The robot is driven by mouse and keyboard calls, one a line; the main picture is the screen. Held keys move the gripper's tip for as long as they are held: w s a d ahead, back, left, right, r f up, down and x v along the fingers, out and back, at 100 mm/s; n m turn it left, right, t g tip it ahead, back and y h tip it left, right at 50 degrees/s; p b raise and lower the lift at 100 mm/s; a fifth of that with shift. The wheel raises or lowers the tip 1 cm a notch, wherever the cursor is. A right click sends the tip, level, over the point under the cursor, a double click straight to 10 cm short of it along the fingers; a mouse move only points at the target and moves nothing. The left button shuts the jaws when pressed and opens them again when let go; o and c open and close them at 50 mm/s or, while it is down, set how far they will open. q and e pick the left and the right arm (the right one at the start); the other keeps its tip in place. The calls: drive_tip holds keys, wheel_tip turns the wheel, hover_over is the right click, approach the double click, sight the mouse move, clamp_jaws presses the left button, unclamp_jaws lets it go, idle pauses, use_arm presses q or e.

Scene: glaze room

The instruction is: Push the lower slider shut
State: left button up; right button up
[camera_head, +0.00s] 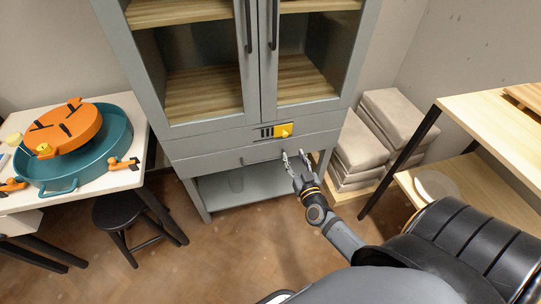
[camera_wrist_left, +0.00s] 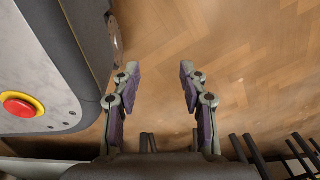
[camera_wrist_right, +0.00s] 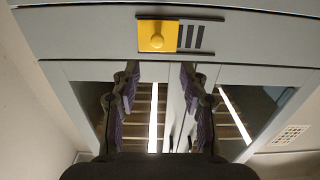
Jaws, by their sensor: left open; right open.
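The lower slider (camera_head: 285,130) is a yellow plate with a round knob, set in the grey band below the cabinet's glass doors. Dark vent slots (camera_head: 267,132) show uncovered to its left. In the right wrist view, which looks inverted, the yellow slider (camera_wrist_right: 171,36) sits between two dark rails, with several slots (camera_wrist_right: 190,37) to its right. My right gripper (camera_head: 295,156) is open and empty, just below and in front of the slider, apart from it. My left gripper (camera_wrist_left: 159,72) is open and empty above the floor, outside the head view.
The grey cabinet (camera_head: 205,135) has a lower band with a handle and an open shelf beneath. Stacked bags (camera_head: 360,145) and a wooden shelf unit (camera_head: 492,112) stand to the right. A white table (camera_head: 125,178) and black stool (camera_head: 125,210) stand left. Floor is free between.

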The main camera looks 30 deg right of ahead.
sight(285, 136)
drive_tip(key=b+x, duration=0.1)
drive_tip(key=x, duration=0.8)
drive_tip(key=shift+w+d+f+b, duration=0.15)
drive_tip(key=shift+w+d+b, duration=0.15)
drive_tip(key=shift+w+b, duration=0.1)
use_arm(q)
drive_tip(key=w, duration=0.4)
drive_tip(key=shift+d+r, duration=0.1)
drive_tip(key=shift+d, duration=0.1)
use_arm(e)
drive_tip(key=shift+w+d, duration=0.1)
drive_tip(key=shift+w, duration=0.3)
clamp_jaws()
